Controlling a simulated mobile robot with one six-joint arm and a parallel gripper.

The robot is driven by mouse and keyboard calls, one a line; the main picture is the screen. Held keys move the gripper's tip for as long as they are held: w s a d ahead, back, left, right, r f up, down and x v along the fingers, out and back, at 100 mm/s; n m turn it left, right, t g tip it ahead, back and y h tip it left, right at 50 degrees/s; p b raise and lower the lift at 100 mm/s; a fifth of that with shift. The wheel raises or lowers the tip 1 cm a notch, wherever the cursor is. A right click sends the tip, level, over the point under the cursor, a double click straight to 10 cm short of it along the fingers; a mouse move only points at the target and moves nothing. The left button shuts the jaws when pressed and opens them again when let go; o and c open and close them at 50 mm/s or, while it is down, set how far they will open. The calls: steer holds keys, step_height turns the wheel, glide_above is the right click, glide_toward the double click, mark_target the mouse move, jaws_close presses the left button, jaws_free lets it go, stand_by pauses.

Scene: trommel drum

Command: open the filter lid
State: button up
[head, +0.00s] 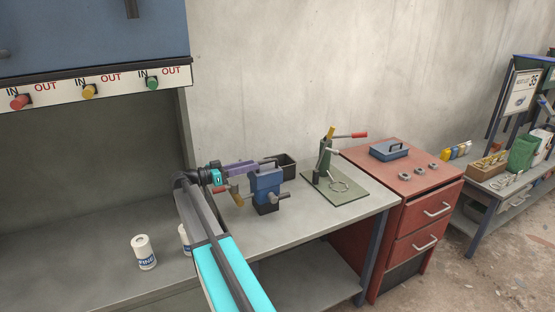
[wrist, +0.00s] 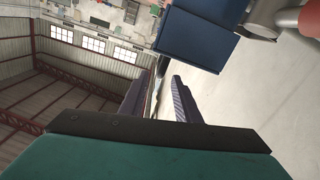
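No part that I can clearly tell as a filter lid shows. A blue flat lid-like box with a handle (head: 389,150) lies on the red cabinet at the right. My gripper (head: 272,162) reaches right over the bench, behind the blue vise (head: 266,184) and near a black open bin (head: 286,166). It is well left of the blue box. In the wrist view my gripper (wrist: 160,75) has its two fingers apart with nothing between them. A large blue block (wrist: 195,40) stands beyond the fingertips there; I cannot tell which thing it is.
A green press (head: 325,160) stands on the bench between my gripper and the red cabinet (head: 405,205). Several grey rings lie on the cabinet. A white canister (head: 144,253) stands at the left front. A blue housing with IN/OUT knobs (head: 90,88) hangs at upper left.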

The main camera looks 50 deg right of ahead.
mark_target(275, 160)
steer(key=p+x, duration=0.4)
steer(key=x, duration=0.6)
steer(key=shift+d+r, duration=0.2)
steer(key=shift+s+d+f+p, duration=0.15)
steer(key=shift+s+d+p, duration=0.2)
steer(key=shift+d, duration=0.3)
jaws_close()
